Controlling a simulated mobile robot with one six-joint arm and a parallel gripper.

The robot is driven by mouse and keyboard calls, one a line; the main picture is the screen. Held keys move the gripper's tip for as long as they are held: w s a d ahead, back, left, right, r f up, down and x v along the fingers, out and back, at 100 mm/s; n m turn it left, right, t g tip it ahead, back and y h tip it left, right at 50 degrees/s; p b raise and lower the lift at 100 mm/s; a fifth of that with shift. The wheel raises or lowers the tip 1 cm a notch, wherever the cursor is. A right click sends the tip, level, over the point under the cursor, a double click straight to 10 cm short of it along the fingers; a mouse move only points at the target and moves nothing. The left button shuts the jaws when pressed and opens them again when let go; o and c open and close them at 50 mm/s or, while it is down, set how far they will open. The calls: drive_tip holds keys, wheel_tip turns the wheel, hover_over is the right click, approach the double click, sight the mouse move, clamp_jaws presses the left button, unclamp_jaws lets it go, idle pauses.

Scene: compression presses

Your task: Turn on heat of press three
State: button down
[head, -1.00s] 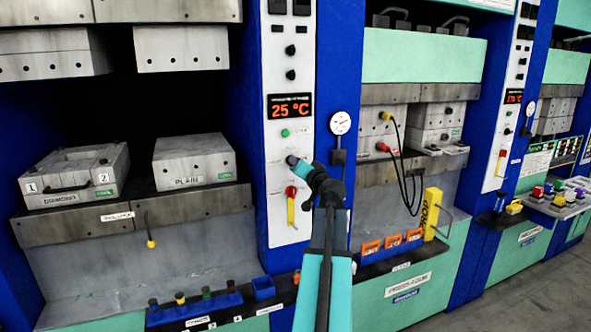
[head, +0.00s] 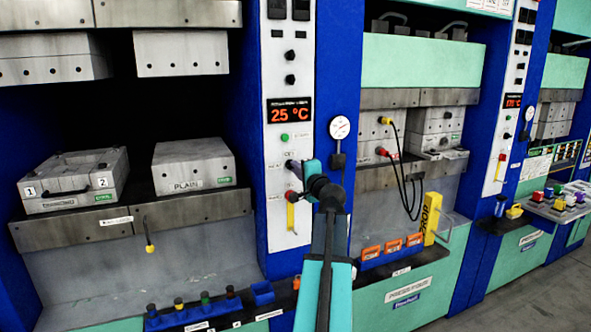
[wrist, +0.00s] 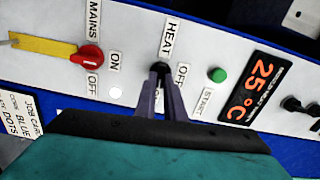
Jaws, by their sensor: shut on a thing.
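The white control panel (head: 290,225) carries a black heat knob (wrist: 158,68) beside the labels HEAT and OFF. In the wrist view, my gripper (wrist: 160,72) has its two grey fingers closed around this knob, and they hide much of it. I cannot tell which way the knob points. In the head view, my gripper (head: 294,166) reaches the panel from the right, below the green start button (head: 285,137). The red temperature display (head: 290,111) reads 25 °C; it also shows in the wrist view (wrist: 250,92).
A red mains switch (wrist: 88,57) with a yellow tag (wrist: 42,46) sits close to the heat knob. A pressure gauge (head: 340,127) is to the right of the panel. Press moulds (head: 190,166) stand at left. Open floor (head: 500,292) shows at lower right.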

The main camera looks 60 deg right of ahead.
drive_tip(key=shift+w+r+m, duration=0.15)
drive_tip(key=shift+r+m, duration=0.05)
drive_tip(key=shift+m, duration=0.4)
drive_tip(key=c, duration=1.8)
unclamp_jaws()
drive_tip(key=shift+c, duration=0.2)
drive_tip(key=shift+f, duration=0.1)
drive_tip(key=shift+a+f, duration=0.1)
drive_tip(key=b+v, duration=0.3)
drive_tip(key=v, duration=1)
drive_tip(key=shift+s+a+b, duration=0.2)
drive_tip(key=shift+s+b, duration=0.1)
drive_tip(key=shift+s, duration=0.05)
